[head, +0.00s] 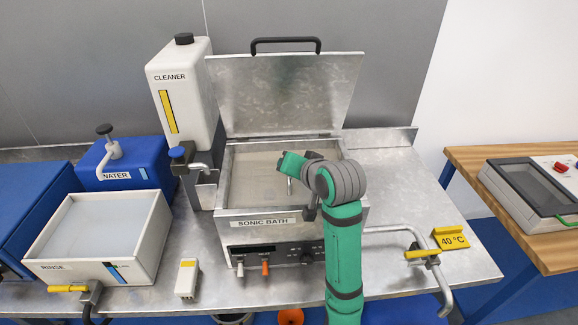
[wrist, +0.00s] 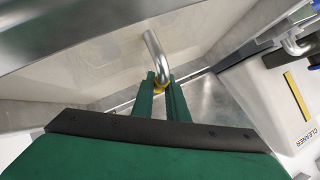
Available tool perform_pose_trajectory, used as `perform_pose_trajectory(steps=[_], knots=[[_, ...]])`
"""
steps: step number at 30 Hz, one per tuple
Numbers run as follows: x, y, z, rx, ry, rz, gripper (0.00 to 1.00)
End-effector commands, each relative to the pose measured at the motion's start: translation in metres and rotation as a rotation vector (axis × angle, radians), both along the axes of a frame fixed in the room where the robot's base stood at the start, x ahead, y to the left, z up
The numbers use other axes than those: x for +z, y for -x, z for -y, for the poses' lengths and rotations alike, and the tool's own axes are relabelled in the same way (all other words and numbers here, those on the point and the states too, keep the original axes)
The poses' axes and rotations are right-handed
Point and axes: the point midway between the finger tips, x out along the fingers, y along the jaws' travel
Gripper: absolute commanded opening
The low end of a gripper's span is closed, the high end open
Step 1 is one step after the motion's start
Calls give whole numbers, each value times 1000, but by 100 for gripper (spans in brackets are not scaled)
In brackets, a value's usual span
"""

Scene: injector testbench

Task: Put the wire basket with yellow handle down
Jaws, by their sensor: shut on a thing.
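My gripper (wrist: 164,84) is shut on the yellow handle (wrist: 161,88) of the wire basket. A bent bare metal rod (wrist: 153,52) of the basket runs out from between the fingers. In the head view my green hand is over the open sonic bath (head: 263,222), and a short metal piece (head: 289,187) shows below it. The basket's wire body does not show in either view. I cannot tell whether it touches the bath floor. The bath holds cloudy beige liquid.
The bath's lid (head: 285,92) stands open behind. The cleaner tank (head: 185,95), water container (head: 122,165) and rinse tub (head: 100,240) are to the left.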

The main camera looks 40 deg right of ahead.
Motion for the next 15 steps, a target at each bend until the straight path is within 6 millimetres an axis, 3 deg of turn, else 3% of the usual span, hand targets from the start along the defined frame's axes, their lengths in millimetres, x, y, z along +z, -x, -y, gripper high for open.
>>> perform_pose_trajectory(steps=[15], knots=[[-7,0,0,-1,1,4,0]])
